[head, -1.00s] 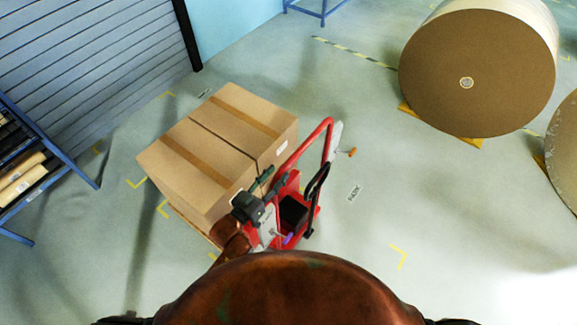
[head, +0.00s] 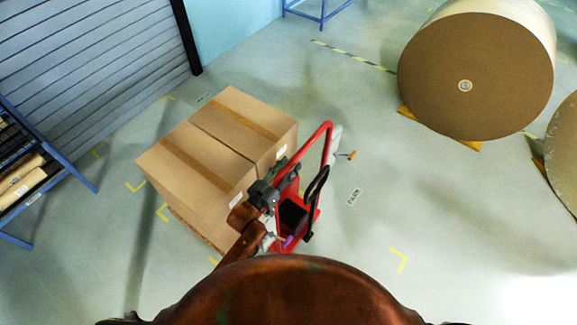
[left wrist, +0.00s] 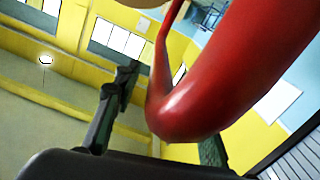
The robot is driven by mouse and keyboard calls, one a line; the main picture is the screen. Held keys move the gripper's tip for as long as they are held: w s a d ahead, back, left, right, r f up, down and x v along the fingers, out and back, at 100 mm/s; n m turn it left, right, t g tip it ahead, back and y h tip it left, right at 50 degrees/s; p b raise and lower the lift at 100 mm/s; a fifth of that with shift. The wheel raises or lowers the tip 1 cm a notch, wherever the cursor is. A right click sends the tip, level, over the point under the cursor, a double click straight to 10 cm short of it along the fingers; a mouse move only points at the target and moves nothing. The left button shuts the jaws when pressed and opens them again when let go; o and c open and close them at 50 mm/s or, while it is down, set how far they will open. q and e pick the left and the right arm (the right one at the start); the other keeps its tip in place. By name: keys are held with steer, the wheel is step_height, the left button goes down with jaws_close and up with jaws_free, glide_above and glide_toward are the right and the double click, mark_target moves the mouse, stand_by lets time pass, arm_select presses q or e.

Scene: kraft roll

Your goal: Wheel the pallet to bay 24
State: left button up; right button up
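Two large taped cardboard boxes (head: 200,150) sit close together on a wooden pallet (head: 197,231), mostly hidden under them. A red pallet truck (head: 310,222) stands at the pallet's right side, its red loop handle (head: 326,140) rising up. My left gripper (head: 279,176) is beside the handle's left side, above the truck body. In the left wrist view the red handle bar (left wrist: 235,75) passes between the two dark fingers, which stand apart; a gap shows between the left finger and the bar. My right gripper is out of view.
A blue rack (head: 40,170) with rolls is at the left, beside a shutter (head: 90,70). Yellow corner marks (head: 400,259) and a small floor label (head: 354,197), unreadable here, lie on open floor.

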arm_select(q)
steer(key=shift+c, duration=0.4)
jaws_close()
stand_by(0.4)
